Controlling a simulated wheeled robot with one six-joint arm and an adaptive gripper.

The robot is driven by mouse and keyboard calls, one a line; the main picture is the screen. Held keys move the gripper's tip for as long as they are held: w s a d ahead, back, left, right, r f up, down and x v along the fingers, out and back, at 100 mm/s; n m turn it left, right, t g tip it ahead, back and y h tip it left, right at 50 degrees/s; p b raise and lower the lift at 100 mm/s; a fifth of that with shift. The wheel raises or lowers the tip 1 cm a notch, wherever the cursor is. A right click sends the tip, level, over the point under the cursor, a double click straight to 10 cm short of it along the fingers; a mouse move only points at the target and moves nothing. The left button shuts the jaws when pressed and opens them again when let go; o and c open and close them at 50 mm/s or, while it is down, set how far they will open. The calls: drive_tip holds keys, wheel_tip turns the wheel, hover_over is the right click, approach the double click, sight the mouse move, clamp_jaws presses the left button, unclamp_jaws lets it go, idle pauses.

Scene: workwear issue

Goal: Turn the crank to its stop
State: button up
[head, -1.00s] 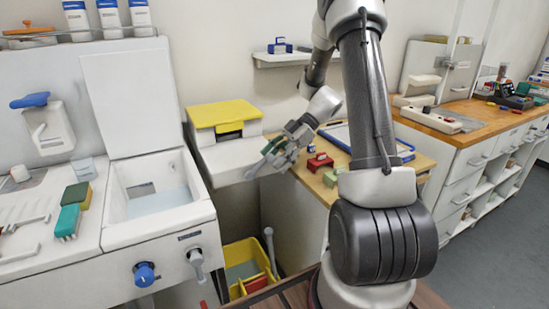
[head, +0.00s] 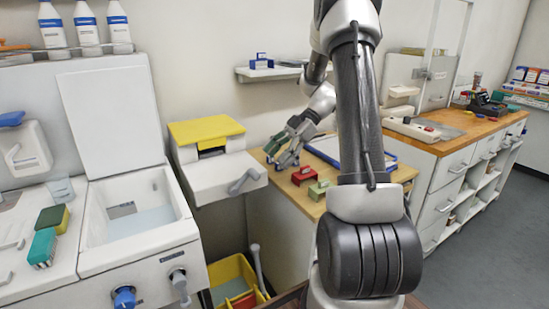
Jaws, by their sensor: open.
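A grey crank (head: 244,181) sits on the front right of a white machine (head: 205,181) with a yellow lid (head: 206,131). Its arm slants, with one end higher at the right. My gripper (head: 282,157) is open and empty, up and to the right of the crank and apart from it. It hangs over the wooden worktop, close to the red block. The fingertips are small in the view, and part of my arm stands in front of the worktop.
A red block (head: 306,176) and a green block (head: 319,189) sit on the worktop (head: 283,182), beside a blue-rimmed tray (head: 325,151). A white sink unit (head: 140,257) with a blue knob (head: 124,298) and grey lever (head: 180,287) stands left. A yellow bin (head: 226,271) is below.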

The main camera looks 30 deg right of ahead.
drive_tip(key=shift+a, duration=0.35)
drive_tip(key=c, duration=0.3)
drive_tip(key=a+n+g, duration=0.1)
drive_tip(key=a, duration=0.3)
drive_tip(key=w+a+r+n, duration=0.1)
drive_tip(key=a, duration=0.3)
drive_tip(key=a+r+n+g, duration=0.1)
drive_tip(key=a, duration=0.3)
drive_tip(key=shift+w+a+r+n+g+h, duration=0.15)
drive_tip(key=shift+w+a+n+g+h, duration=0.05)
drive_tip(key=shift+a+n+g+h, duration=0.1)
drive_tip(key=c, duration=1.1)
drive_tip(key=a, duration=0.1)
drive_tip(key=s+a+n+g+h, duration=0.1)
drive_tip(key=a, duration=0.1)
drive_tip(key=s+a+n, duration=0.1)
drive_tip(key=a, duration=0.1)
drive_tip(key=shift+r, duration=0.35)
clamp_jaws()
drive_tip(key=s+a+n+g+h, duration=0.2)
drive_tip(key=s+a+n+h, duration=0.2)
drive_tip(key=s+a+h, duration=0.1)
drive_tip(key=n+t+h, duration=0.6)
drive_tip(key=n+h, duration=0.2)
drive_tip(key=h, duration=0.2)
approach(255, 175)
drive_tip(key=x, duration=0.7)
drive_tip(key=shift+a, duration=0.1)
